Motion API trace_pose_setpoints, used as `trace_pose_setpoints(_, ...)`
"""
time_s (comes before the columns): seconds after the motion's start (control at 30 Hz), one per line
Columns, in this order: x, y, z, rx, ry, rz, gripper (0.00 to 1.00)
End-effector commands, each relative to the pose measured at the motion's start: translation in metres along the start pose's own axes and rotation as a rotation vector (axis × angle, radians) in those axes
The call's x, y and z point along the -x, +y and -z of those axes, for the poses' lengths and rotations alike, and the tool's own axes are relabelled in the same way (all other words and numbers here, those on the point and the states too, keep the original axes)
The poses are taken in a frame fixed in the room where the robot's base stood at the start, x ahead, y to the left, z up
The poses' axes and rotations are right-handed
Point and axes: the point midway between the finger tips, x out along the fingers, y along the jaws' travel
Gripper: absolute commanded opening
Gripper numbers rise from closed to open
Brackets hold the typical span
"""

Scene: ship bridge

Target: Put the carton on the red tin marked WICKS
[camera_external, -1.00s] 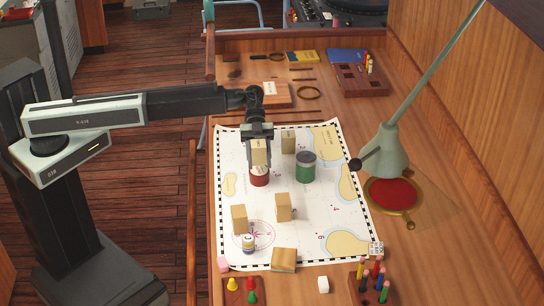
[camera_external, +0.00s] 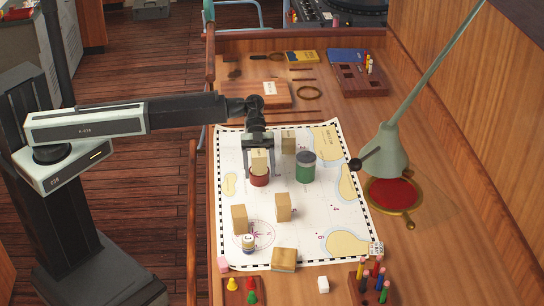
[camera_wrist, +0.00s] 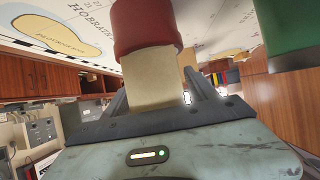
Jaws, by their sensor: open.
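The tan carton (camera_external: 259,160) stands on top of the red tin (camera_external: 259,178) on the chart. The wrist view also shows the carton (camera_wrist: 150,82) against the end of the red tin (camera_wrist: 146,28). My gripper (camera_external: 259,168) is open, with its fingers on either side of the carton. In the wrist view, gaps show between the carton and the fingers. The tin's marking cannot be read in these frames.
A green tin (camera_external: 306,168) stands close to the right of the red tin. Other cartons stand on the chart, one behind (camera_external: 288,142) and one in front (camera_external: 283,207). A green lamp (camera_external: 385,150) stands at the right.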

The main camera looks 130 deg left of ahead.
Motion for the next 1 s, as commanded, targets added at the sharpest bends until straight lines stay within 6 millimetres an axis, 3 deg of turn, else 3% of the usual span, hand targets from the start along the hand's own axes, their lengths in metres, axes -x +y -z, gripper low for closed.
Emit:
trace_pose_setpoints(0.13, 0.019, -0.001, 0.006, 0.001, 0.0, 0.002, 0.67)
trace_pose_setpoints(0.4, 0.088, -0.001, 0.007, 0.001, 0.0, 0.002, 0.67)
trace_pose_setpoints(0.53, 0.11, -0.001, 0.006, 0.001, 0.0, 0.002, 0.67)
trace_pose_setpoints(0.7, 0.121, 0.0, 0.003, 0.0, 0.0, 0.0, 0.67)
trace_pose_setpoints(1.0, 0.121, 0.0, 0.002, 0.0, 0.0, 0.0, 0.67)
